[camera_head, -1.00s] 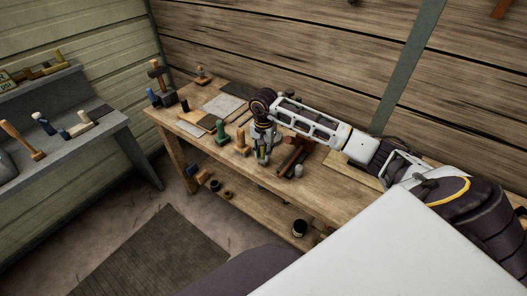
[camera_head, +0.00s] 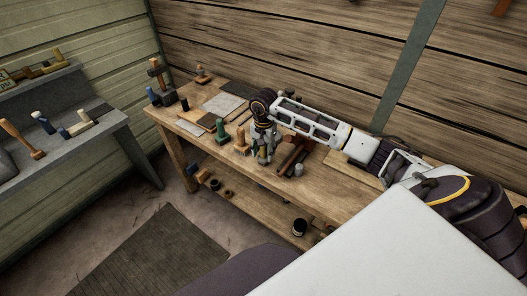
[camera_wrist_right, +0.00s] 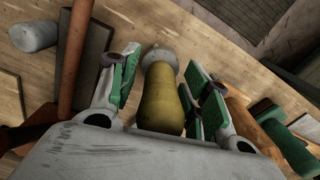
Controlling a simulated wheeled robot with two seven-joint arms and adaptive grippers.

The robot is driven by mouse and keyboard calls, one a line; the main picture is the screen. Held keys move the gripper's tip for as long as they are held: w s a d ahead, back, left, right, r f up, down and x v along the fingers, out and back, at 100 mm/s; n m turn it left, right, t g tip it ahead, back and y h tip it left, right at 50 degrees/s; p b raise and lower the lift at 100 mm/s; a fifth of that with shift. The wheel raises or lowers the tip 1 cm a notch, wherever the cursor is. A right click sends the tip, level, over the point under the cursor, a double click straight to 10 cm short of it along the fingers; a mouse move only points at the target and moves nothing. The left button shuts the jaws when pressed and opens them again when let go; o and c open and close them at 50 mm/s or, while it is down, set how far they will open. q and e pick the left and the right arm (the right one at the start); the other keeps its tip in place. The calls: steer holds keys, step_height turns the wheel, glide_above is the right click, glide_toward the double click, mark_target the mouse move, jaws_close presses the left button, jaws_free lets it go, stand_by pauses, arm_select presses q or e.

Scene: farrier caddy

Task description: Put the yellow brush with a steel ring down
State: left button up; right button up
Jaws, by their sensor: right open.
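In the right wrist view the yellow brush (camera_wrist_right: 162,100) lies along the middle of the picture, between my gripper's fingers. A pale grey metal-looking part (camera_wrist_right: 160,56) shows at its far end. My right gripper (camera_wrist_right: 160,84) is open, with green-padded fingers on both sides of the brush and a gap visible at each side. In the head view my right gripper (camera_head: 262,151) points down at the wooden workbench (camera_head: 331,199), and the brush is too small and covered to make out clearly. My left gripper is not in view.
A green-handled tool (camera_head: 221,130) and a wooden-handled one (camera_head: 241,140) stand close left of the gripper. A reddish-brown wooden rack (camera_head: 293,155) and a small grey cylinder (camera_head: 299,170) are close right. The bench's front right is clear. A grey side table (camera_head: 90,145) stands at left.

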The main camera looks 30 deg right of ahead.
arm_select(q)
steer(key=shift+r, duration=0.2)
arm_select(e)
steer(key=shift+r, duration=0.15)
steer(key=shift+r, duration=0.7)
step_height(320, 180, up, 9)
steer(key=shift+f+b, duration=0.15)
steer(key=shift+b, duration=0.55)
steer(key=shift+r, duration=0.95)
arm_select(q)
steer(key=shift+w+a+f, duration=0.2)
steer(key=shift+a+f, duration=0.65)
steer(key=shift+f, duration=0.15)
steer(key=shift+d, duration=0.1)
